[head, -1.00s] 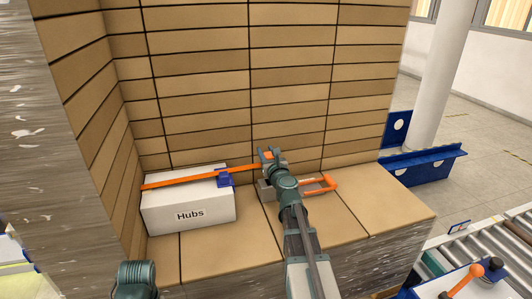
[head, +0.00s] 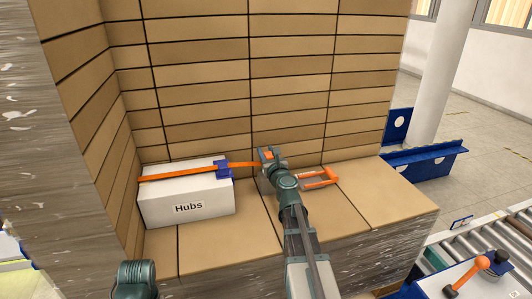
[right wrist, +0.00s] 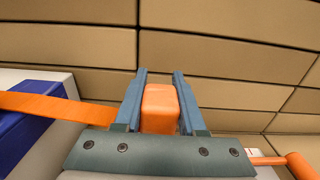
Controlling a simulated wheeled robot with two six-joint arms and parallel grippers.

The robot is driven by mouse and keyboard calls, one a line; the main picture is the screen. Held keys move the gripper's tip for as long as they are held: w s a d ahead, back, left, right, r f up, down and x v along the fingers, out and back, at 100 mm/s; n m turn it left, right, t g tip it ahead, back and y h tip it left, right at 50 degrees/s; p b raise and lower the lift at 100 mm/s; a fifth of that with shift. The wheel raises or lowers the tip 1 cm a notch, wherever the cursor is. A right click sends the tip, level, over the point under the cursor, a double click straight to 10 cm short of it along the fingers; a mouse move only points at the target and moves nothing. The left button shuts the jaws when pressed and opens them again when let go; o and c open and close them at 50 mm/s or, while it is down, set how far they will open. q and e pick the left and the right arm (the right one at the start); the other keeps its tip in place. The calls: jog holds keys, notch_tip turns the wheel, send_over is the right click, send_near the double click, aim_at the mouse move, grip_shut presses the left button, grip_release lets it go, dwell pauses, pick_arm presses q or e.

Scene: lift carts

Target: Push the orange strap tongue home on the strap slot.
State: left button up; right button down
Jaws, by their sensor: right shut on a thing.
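My right gripper (head: 267,154) is shut on the orange strap tongue, which shows as an orange block (right wrist: 160,108) between the two fingers in the right wrist view. The orange strap (head: 180,173) runs from the tongue leftward across the top of the white "Hubs" box (head: 160,210). A blue fitting (head: 222,169), which seems to be the strap slot, sits at the box's right top edge with the strap at it. The fitting also shows in the right wrist view (right wrist: 28,125). The gripper is right of the fitting, apart from it. My left gripper is out of view.
Stacked brown cartons (head: 200,75) form a wall close behind. A grey item with an orange handle (head: 330,175) lies on the cartons beside my right arm. Bare carton top (head: 385,190) extends to the right. A roller conveyor (head: 465,245) stands lower right.

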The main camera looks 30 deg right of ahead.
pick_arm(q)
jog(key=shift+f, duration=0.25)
pick_arm(e)
jog(key=shift+f, duration=0.2)
pick_arm(q)
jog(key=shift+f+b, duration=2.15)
jog(key=shift+b, duration=0.2)
pick_arm(e)
jog(key=shift+f, duration=2.15)
grip_release()
jog(key=shift+s+a, duration=0.1)
jog(key=shift+s, duration=0.3)
jog(key=shift+v, duration=2.1)
